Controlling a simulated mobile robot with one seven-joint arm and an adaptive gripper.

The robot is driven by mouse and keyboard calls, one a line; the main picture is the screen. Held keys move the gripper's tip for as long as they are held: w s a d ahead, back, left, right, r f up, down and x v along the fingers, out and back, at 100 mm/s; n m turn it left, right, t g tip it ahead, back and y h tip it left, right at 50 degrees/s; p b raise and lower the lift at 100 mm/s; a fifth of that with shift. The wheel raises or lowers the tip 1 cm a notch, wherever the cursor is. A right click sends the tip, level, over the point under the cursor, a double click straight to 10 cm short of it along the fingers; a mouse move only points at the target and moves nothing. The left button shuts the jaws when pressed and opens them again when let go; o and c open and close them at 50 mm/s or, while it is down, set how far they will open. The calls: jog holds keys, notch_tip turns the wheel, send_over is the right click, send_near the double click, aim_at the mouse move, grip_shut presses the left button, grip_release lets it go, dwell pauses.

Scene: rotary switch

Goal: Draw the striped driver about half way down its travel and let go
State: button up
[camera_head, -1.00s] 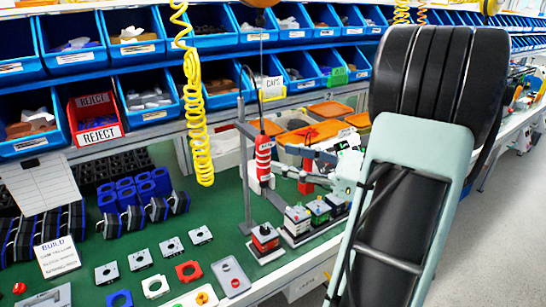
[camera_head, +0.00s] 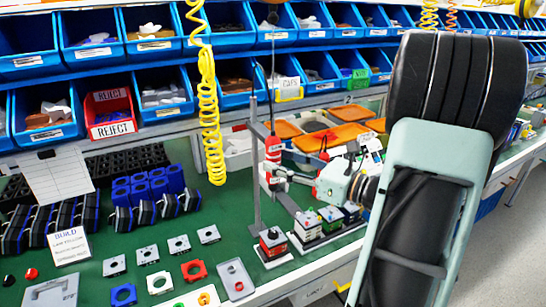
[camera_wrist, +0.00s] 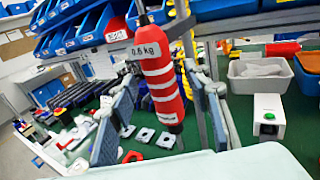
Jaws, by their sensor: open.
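The striped driver (camera_head: 273,153) is red with white bands and hangs upright from a thin cord beside a grey post. In the wrist view the driver (camera_wrist: 160,75) fills the middle, with a "0.6 kg" label near its top. My gripper (camera_wrist: 162,88) is open, with one finger on each side of the driver and a gap visible at the sides. In the head view my gripper (camera_head: 281,180) reaches the driver's lower part from the right. Whether a finger touches the driver cannot be told.
A grey post (camera_head: 255,165) stands just left of the driver. Below are small coloured switch units (camera_head: 307,222) in a row. A yellow coiled hose (camera_head: 210,110) hangs to the left. Blue bins (camera_head: 165,95) line the back; orange-lidded trays (camera_head: 345,135) lie behind.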

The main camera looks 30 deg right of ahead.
jog(key=shift+x, duration=1.45)
jog(key=shift+c, duration=0.4)
grip_shut()
